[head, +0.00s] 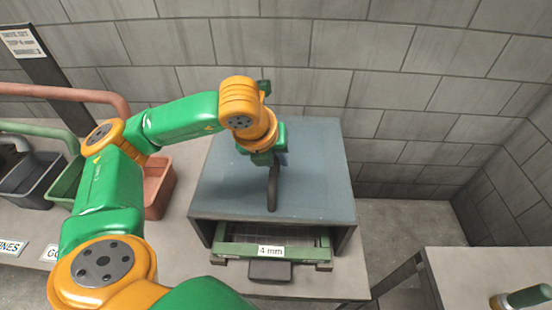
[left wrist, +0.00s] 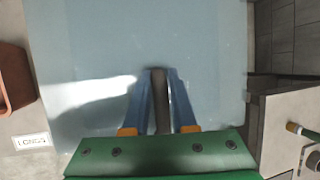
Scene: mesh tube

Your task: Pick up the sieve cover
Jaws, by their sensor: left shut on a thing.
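The sieve cover (head: 315,165) is a blue-grey box-like hood, open at the front, with a dark upright handle (head: 272,190) on its top. It stands over a green sieve frame (head: 225,250) labelled "4 mm"; I cannot tell whether it is raised at all. My left gripper (head: 268,163) is above the cover's top, shut on the handle. In the left wrist view, the two blue fingers (left wrist: 160,80) flank the handle (left wrist: 160,105), and the cover's top (left wrist: 105,50) fills the middle. My right gripper is not in view.
Several bins, including a reddish one (head: 159,185), stand left of the cover, with labels in front. A gap separates this bench from a lower-right table (head: 465,275) holding a green-handled item (head: 527,296). A block wall (head: 380,60) stands behind.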

